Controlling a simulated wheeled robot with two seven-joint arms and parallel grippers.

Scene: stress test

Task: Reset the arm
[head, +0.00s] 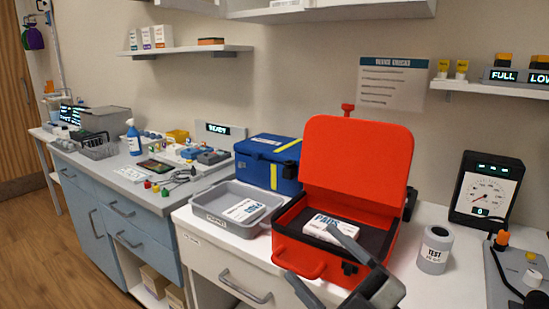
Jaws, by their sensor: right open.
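My right gripper (310,251) comes in at the bottom middle, its dark jaws spread apart with nothing visible between them. It overlaps the front of an open red case (352,160) in the picture; I cannot tell whether it touches it. A white box marked PADS (331,230) lies inside the case, and a gripper finger covers part of it. My left gripper is out of view.
A grey tray (205,214) with a white pack (244,210) stands left of the case, a blue box (262,158) behind. A TEST canister (434,250) and a gauge (486,190) stand right. Shelves (186,50) hang above. The floor at left is clear.

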